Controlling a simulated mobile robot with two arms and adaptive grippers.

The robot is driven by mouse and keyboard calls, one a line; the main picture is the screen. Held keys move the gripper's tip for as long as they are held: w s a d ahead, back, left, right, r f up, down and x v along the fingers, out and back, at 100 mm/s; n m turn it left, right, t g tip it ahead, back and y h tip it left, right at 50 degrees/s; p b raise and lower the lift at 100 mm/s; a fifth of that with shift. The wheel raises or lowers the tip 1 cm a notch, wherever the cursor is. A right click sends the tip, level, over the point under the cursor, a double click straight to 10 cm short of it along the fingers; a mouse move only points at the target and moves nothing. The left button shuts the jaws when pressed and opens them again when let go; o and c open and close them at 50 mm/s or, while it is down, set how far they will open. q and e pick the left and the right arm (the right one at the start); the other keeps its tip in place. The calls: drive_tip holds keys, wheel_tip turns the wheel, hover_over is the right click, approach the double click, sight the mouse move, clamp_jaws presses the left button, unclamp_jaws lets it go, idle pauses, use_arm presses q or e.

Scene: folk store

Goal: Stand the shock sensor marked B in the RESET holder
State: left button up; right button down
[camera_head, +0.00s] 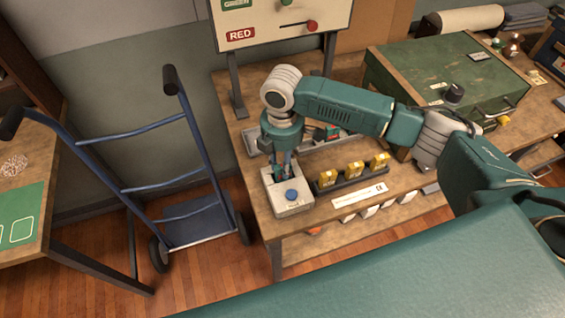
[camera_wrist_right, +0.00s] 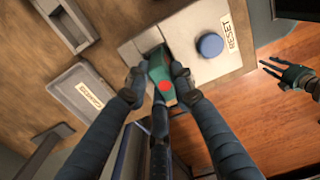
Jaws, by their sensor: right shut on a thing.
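My right gripper (camera_head: 283,172) is low over the grey RESET holder (camera_head: 300,207) at the bench's front left corner. In the right wrist view its two fingers (camera_wrist_right: 160,78) are shut on a green shock sensor (camera_wrist_right: 158,63) with a red dot. No letter on it is readable. The sensor is at the side of the holder (camera_wrist_right: 182,32) away from the blue button (camera_wrist_right: 210,45). Whether it is seated or just above cannot be told. A dark hand at the right edge of the wrist view, apparently my left gripper (camera_wrist_right: 284,72), has its fingers spread over the floor.
A dark rack with several yellow pieces (camera_head: 355,170) stands right of the holder. A grey tray (camera_wrist_right: 75,90) lies beside it in the wrist view. A green case (camera_head: 435,70) is at the back right. A blue hand truck (camera_head: 190,210) stands left of the bench.

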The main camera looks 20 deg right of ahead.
drive_tip(key=c, duration=1.5)
unclamp_jaws()
drive_tip(key=shift+f, duration=0.1)
use_arm(q)
drive_tip(key=shift+s+a+f+b, duration=0.25)
drive_tip(key=shift+f+b, duration=0.35)
drive_tip(key=shift+f, duration=0.05)
drive_tip(key=shift+s+a+f+b, duration=0.2)
drive_tip(key=shift+f+b, duration=0.4)
use_arm(e)
wheel_tip(320, 180, up, 12)
drive_tip(key=shift+r, duration=0.15)
